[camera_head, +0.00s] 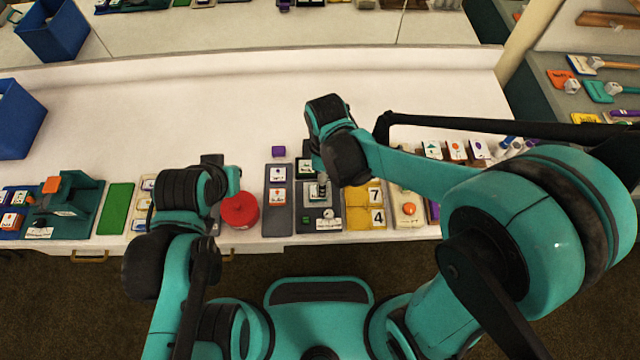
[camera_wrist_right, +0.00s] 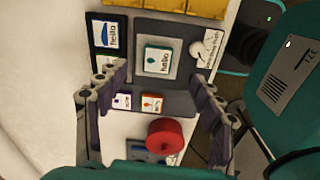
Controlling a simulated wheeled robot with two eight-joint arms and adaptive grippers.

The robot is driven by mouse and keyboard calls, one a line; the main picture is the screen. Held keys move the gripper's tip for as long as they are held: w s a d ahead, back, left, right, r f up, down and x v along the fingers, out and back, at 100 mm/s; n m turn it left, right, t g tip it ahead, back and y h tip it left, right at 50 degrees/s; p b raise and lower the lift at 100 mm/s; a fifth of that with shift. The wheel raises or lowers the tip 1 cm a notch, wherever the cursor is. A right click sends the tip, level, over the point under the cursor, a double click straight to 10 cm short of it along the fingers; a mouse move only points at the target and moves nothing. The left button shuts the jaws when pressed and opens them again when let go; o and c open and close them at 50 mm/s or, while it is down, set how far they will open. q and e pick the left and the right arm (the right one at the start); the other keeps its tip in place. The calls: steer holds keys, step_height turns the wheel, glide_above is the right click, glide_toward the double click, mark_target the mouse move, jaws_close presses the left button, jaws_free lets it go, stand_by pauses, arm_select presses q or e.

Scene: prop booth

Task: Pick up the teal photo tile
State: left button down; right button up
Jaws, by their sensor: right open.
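The teal photo tile (camera_wrist_right: 157,59) has a white face with a small picture and lettering. It lies on a pale square plate of a dark grey stand (camera_wrist_right: 185,35) in the right wrist view. My right gripper (camera_wrist_right: 158,98) is open and empty, its fingers wide apart, with the tile in view beyond the fingertips. In the head view the right gripper (camera_head: 318,172) hangs over the stand (camera_head: 312,222) and partly hides the tile. My left gripper (camera_head: 213,170) is by the red round object, and its fingers are not clear.
A white knob (camera_wrist_right: 196,49) stands beside the plate. A dark rack with a blue-pictured tile (camera_wrist_right: 107,35) is close by. A grey tray (camera_head: 277,222) holds purple and orange tiles. A red round object (camera_head: 240,210) and yellow number cards (camera_head: 358,217) flank these.

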steer(key=shift+a+f+n, duration=0.35)
steer(key=shift+f+n, duration=0.1)
steer(key=shift+n, duration=0.05)
steer(key=shift+a+f, duration=0.15)
steer(key=shift+f, duration=0.2)
steer(key=shift+a+f+b, duration=0.1)
steer(key=shift+f+b, duration=0.5)
steer(key=shift+f, duration=0.35)
steer(key=f+b, duration=0.1)
steer(key=f, duration=0.2)
steer(key=f+b, duration=0.1)
steer(key=f, duration=0.1)
steer(key=shift+w+a+f+b, duration=0.15)
steer(key=shift+w+f+b, duration=0.05)
steer(key=shift+w+b, duration=0.15)
steer(key=shift+s+r, duration=0.1)
steer(key=shift+c, duration=0.3)
steer(key=c, duration=1.1)
